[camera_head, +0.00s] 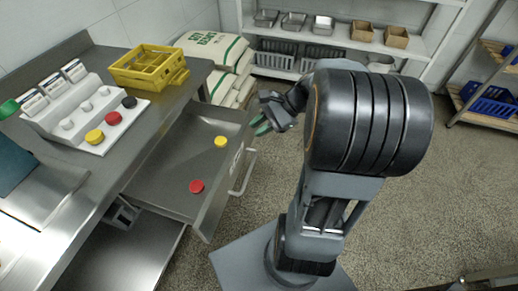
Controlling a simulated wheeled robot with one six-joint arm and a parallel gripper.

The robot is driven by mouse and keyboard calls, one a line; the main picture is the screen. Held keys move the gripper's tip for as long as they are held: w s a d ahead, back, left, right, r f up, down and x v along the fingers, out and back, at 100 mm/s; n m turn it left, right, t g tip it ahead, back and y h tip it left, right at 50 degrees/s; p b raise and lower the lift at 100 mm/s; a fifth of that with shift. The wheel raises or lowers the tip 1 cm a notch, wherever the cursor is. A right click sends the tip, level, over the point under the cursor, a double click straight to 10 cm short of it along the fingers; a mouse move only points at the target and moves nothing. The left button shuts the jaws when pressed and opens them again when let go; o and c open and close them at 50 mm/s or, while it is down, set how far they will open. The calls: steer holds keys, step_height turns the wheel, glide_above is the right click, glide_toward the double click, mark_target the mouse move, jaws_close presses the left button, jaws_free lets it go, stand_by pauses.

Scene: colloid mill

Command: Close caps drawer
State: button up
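The caps drawer (165,180) is pulled out from under the steel counter on the left. A yellow cap (221,142) and a red cap (197,186) lie on its floor, apart from each other. Its front panel carries a bar handle (243,172) on the outer side. My gripper (262,124) is at the far end of the drawer front, beyond and above the handle. It looks apart from the handle, though the depth is hard to judge. Its fingers are small and partly hidden by my wrist, so I cannot tell whether they are open. I see nothing held.
On the counter (150,110) stand a yellow crate (148,67) and a white rack (85,110) with yellow, red and black caps. Stacked sacks (215,60) lie behind the drawer. Shelves (325,45) line the back wall. The floor to the right is clear.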

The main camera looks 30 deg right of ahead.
steer(key=w+d+f+m+t+y+b, duration=0.1)
steer(key=d+f+m+b, duration=0.1)
steer(key=f, duration=0.1)
steer(key=d+f+m+t+y+b, duration=0.1)
steer(key=d+f+m+t+b, duration=0.1)
steer(key=d+f+b, duration=0.1)
steer(key=w+d+f+m+t+y+b, duration=0.1)
steer(key=d+f+m+b, duration=0.1)
steer(key=f, duration=0.3)
steer(key=shift+w+d+f+t+b, duration=0.1)
steer(key=shift+w+d+t+b, duration=0.1)
steer(key=shift+d+b, duration=0.2)
steer(key=shift+w+d+f+t+b, duration=0.1)
steer(key=shift+w+d+t+b, duration=0.1)
steer(key=shift+d+b, duration=0.15)
jaws_close()
steer(key=d+f+m+t+b, duration=0.5)
steer(key=d, duration=0.3)
steer(key=b+x, duration=0.4)
steer(key=x, duration=0.9)
steer(key=shift+w+a+b, duration=0.25)
steer(key=shift+a+b, duration=0.05)
steer(key=shift+b, duration=0.05)
steer(key=shift+w+a, duration=0.1)
steer(key=shift+w, duration=0.05)
